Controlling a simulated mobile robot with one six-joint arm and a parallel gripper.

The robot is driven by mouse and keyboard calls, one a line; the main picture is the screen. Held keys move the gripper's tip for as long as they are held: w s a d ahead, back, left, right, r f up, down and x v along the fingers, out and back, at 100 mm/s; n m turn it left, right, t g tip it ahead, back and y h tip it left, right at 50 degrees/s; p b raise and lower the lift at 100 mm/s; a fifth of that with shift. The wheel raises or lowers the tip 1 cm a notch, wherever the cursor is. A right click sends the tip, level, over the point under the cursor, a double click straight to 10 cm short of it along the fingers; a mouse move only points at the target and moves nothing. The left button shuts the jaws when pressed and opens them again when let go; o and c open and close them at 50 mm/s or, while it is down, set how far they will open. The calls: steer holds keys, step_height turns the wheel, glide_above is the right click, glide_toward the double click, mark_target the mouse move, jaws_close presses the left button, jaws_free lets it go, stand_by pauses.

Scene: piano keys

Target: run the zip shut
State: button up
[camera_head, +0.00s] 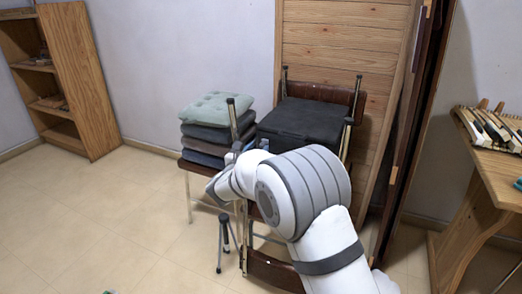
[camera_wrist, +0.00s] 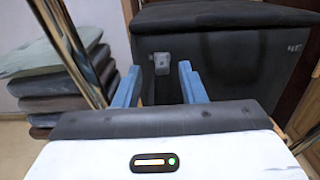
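A black soft case (camera_head: 298,120) sits on a chair in the head view. Its dark front fills much of the wrist view (camera_wrist: 215,65). A small grey tab (camera_wrist: 161,59), perhaps the zip's pull, is on that front; the zip line itself is too dark to make out. My gripper (camera_wrist: 158,75) has two blue fingers spread apart and pointing at the case front. The tab appears between the fingertips, with nothing visibly gripped. I cannot tell how much depth separates them. In the head view my arm hides most of the gripper.
A stack of folded cushions (camera_head: 213,125) stands left of the case, also in the wrist view (camera_wrist: 60,85). Chair posts rise close to my gripper. A wooden panel (camera_head: 345,45) is behind. A bench with piano keys (camera_head: 490,130) stands right. The left floor is clear.

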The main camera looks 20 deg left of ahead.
steer(key=shift+w+d, duration=0.15)
steer(key=shift+w, duration=0.85)
steer(key=shift+c, duration=0.4)
jaws_close()
